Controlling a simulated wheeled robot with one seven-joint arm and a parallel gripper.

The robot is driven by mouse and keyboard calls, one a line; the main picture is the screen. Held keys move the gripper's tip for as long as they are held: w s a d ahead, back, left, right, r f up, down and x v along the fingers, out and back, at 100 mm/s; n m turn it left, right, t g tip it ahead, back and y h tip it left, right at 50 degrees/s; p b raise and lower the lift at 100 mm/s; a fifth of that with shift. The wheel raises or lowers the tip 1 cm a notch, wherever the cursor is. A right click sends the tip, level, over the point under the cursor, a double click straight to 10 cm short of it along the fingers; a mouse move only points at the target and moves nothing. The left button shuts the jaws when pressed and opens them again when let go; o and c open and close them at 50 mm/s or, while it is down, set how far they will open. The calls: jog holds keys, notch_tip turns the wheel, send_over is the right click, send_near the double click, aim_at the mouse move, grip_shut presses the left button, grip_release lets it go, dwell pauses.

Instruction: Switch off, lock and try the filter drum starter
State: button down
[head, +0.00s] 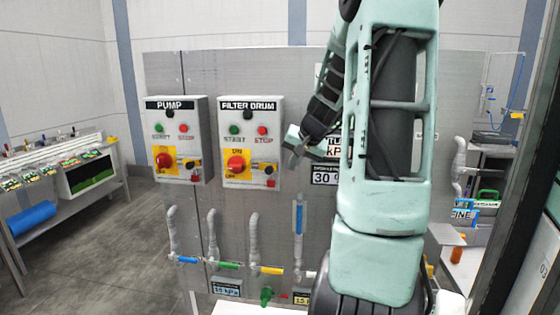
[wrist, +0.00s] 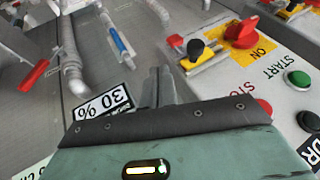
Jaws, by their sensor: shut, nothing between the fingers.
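The filter drum starter (head: 250,110) is a grey box on the panel in the head view, and its face (wrist: 240,85) fills the right of the wrist view. It carries a green START button (head: 234,129), a red STOP button (head: 262,131) and a red rotary switch (head: 236,163) on a yellow plate. In the wrist view the red switch handle (wrist: 241,33) sits by the ON label. A black-knobbed part (wrist: 196,48) stands beside it. My gripper (head: 295,143) is shut and empty, just right of the box; its fingers (wrist: 157,86) point at the panel. It partly covers STOP in the wrist view.
A similar PUMP starter (head: 178,110) hangs to the left. Pipes with a blue valve handle (head: 187,260), a green one (head: 228,265) and a yellow one (head: 268,270) run below. A bench (head: 75,165) stands at far left. My arm hides the panel's right part.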

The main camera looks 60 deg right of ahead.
aim_at(265, 163)
jog(key=shift+w+a+f+p, duration=0.2)
jog(key=shift+w+p, duration=0.2)
jog(key=shift+w, duration=0.3)
jog(key=shift+w+a+f+p, duration=0.2)
jog(key=shift+w+p, duration=0.2)
jog(key=shift+w, duration=0.25)
jog(key=shift+w+a+f+p, duration=0.2)
jog(key=shift+w+p, duration=0.2)
jog(key=shift+w, duration=0.3)
jog(key=shift+w+a+r+p, duration=0.1)
jog(key=shift+w+a+p, duration=0.3)
jog(key=shift+w, duration=0.6)
jog(key=shift+w+a+p, duration=0.15)
jog(key=shift+w+a, duration=0.3)
jog(key=shift+w, duration=0.55)
